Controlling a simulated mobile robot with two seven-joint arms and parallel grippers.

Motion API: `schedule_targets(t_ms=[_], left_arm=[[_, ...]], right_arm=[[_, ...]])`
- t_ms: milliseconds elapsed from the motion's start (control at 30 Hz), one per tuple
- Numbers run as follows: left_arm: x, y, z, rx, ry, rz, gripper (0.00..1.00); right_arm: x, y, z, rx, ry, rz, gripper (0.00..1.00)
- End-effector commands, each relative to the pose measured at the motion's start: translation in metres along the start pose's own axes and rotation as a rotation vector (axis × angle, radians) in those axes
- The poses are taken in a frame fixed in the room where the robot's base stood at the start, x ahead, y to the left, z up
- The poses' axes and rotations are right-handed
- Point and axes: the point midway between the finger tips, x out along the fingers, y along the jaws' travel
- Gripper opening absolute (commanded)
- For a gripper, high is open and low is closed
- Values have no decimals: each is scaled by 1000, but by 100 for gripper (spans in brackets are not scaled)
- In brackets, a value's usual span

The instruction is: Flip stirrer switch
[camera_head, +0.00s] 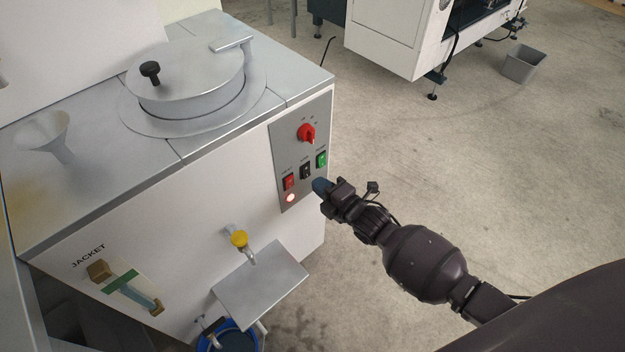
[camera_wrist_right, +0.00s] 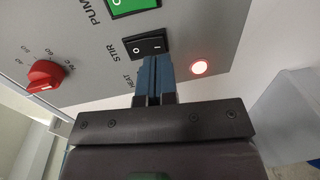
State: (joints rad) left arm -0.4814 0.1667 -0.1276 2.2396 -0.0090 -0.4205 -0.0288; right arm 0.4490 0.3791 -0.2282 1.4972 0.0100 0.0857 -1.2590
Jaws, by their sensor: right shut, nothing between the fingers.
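The black stirrer switch (camera_head: 305,170), marked STIR in the wrist view (camera_wrist_right: 147,45), sits on the grey control panel (camera_head: 283,140) between the red and green switches. My right gripper (camera_head: 320,186) is shut and empty, with its blue fingertips in front of the panel's lower right part. In the wrist view the fingertips (camera_wrist_right: 154,60) overlap the edge of the black switch. I cannot tell whether they touch it. The HEAT switch is hidden behind the fingers there. My left gripper is not in view.
A red HEAT switch (camera_head: 289,182), a green PUMP switch (camera_head: 321,160), a red dial (camera_head: 306,133) and a lit lamp (camera_head: 290,198) share the panel. A yellow-knobbed tap (camera_head: 239,239) sticks out below left.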

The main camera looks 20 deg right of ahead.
Motion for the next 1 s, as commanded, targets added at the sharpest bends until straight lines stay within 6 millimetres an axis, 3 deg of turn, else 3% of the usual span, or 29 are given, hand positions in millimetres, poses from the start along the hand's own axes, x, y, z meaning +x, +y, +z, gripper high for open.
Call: schedule_targets(t_ms=[300, 667, 833, 1000], left_arm=[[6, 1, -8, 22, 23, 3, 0], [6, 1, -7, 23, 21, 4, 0], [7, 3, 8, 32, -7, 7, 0], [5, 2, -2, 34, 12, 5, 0]], right_arm=[[25, -1, 0, 1, 0, -1, 0], [26, 0, 0, 0, 0, 0, 0], [30, -7, -2, 6, -1, 37, 0], [30, 0, 0, 1, 0, 39, 0]])
